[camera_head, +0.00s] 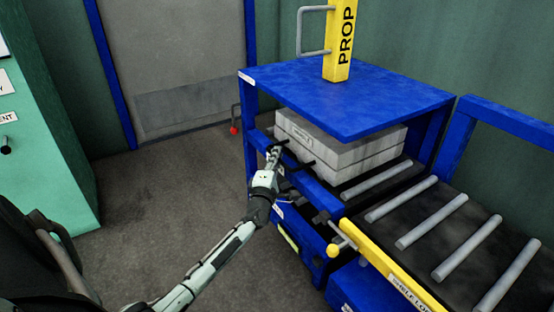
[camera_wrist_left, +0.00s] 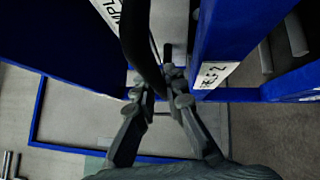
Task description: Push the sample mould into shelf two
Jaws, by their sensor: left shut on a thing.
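The sample mould (camera_head: 345,157), a light grey layered block, sits under the blue top of the blue shelf unit, on the roller level. Black handles stick out from its near left side. My left gripper (camera_head: 273,154) is at that side and shut on a dark handle (camera_wrist_left: 146,45), which also shows as a curved black bar in the left wrist view. The gripper's fingertips (camera_wrist_left: 166,84) partly hide the grip. A white label ending in 2 (camera_wrist_left: 213,75) is on the blue frame in the left wrist view. My right gripper is not in view.
A roller conveyor (camera_head: 440,235) with a yellow front rail (camera_head: 385,265) stands to the right. The floor (camera_head: 160,200) to the left is clear.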

